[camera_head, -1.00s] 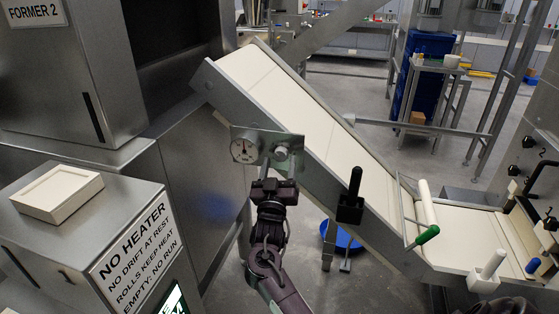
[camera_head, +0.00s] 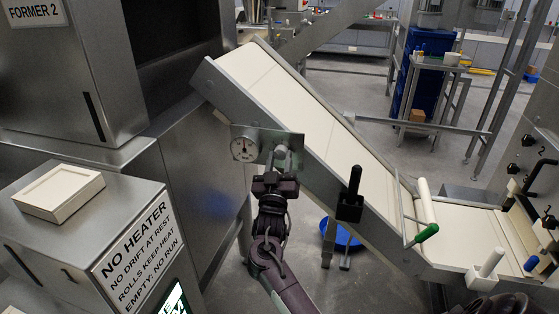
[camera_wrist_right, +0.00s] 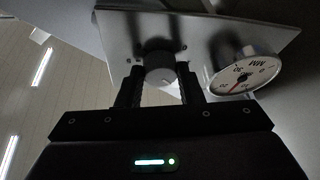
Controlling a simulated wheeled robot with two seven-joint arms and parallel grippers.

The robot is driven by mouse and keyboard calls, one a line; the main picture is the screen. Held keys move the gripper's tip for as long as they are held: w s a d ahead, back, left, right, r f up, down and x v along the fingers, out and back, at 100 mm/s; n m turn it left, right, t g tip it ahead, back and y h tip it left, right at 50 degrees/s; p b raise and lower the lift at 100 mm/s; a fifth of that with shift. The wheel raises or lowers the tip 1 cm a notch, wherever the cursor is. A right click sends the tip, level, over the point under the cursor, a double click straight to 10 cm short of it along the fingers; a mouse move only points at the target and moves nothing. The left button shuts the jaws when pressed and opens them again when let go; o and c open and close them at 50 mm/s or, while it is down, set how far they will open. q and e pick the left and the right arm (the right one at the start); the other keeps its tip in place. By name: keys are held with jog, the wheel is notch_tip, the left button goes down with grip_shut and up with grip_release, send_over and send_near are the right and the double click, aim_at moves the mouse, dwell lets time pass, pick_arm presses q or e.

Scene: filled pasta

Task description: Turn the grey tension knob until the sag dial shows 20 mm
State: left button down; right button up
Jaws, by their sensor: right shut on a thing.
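The grey tension knob (camera_head: 281,152) sits on a metal plate (camera_head: 264,138) on the side of the sloping conveyor. My right gripper (camera_head: 276,173) comes up from below, its fingers on either side of the knob and shut on it. In the right wrist view the knob (camera_wrist_right: 159,68) shows between the two fingertips (camera_wrist_right: 160,84). The round white sag dial (camera_head: 243,149) is left of the knob in the head view. In the right wrist view the dial (camera_wrist_right: 244,72) shows a red needle toward the lower left, near small figures too blurred to read surely. My left gripper is out of view.
The pale conveyor belt (camera_head: 310,113) slopes down to the right above my right arm. A black handle (camera_head: 351,196) sticks out from its side. A steel cabinet with a NO HEATER sign (camera_head: 132,245) stands at the left, bearing a cream block (camera_head: 59,190).

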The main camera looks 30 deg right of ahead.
jog(key=shift+r+n+y+p, duration=0.2)
jog(key=shift+n+y+p, duration=0.2)
jog(key=shift+n+p, duration=0.25)
jog(key=n+y+p, duration=0.2)
jog(key=n+p, duration=0.2)
jog(key=n+t+y+p, duration=0.1)
jog(key=n+p, duration=0.3)
jog(key=shift+s+d+r+y+p, duration=0.15)
jog(key=shift+s+r+y+p, duration=0.05)
jog(key=shift+y+p, duration=0.2)
jog(key=shift+f+n+y+p, duration=0.15)
jog(key=shift+n+y+p, duration=0.25)
jog(key=shift+n+p, duration=0.7)
jog(key=o, duration=1)
jog(key=shift+c, duration=0.2)
jog(key=b+v, duration=0.2)
jog(key=v, duration=0.5)
jog(key=shift+s+a, duration=0.2)
jog(key=shift+s, duration=0.15)
